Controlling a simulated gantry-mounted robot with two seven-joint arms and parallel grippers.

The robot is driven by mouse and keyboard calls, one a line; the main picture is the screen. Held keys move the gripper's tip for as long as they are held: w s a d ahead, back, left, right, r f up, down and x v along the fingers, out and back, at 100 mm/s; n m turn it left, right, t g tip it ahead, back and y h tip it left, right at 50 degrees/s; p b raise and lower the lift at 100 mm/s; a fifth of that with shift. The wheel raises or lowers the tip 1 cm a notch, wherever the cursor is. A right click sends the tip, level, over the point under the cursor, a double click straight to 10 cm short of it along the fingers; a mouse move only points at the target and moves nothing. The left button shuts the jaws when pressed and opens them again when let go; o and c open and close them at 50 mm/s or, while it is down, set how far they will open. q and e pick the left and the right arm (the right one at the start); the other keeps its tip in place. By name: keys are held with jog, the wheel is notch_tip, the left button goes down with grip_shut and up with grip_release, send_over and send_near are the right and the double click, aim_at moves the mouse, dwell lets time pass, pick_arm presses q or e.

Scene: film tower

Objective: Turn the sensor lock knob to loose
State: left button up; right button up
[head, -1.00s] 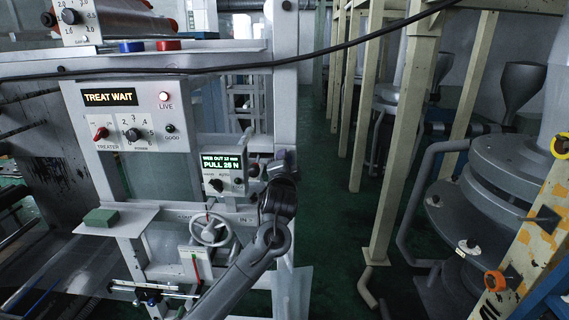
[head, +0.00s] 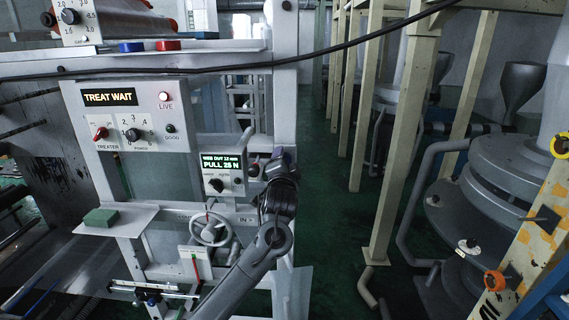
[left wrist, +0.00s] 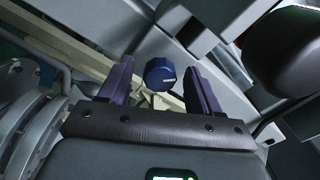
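A dark blue knob (left wrist: 160,73) with a pale pointer line shows in the left wrist view; I take it to be the sensor lock knob, but no label is readable there. My left gripper (left wrist: 158,66) is open, its two purple fingers on either side of the knob in the picture. A gap shows between the knob and each finger. How deep the knob sits between them I cannot tell. In the head view my left gripper (head: 277,155) is at the machine frame's right post, right of the small display panel, and hides the knob. My right gripper is not in view.
The display panel (head: 222,173) reads "PULL 25 N" and has a black knob. A handwheel (head: 209,229) is below it, and a treater panel (head: 135,120) is at upper left. A green block (head: 101,217) lies on a shelf. The green aisle floor (head: 330,220) to the right is clear.

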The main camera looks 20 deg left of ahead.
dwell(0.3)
pick_arm(q)
jog(key=b+v, duration=0.2)
jog(key=v, duration=0.8)
jog(key=shift+s, duration=0.4)
jog(key=shift+d, duration=0.1)
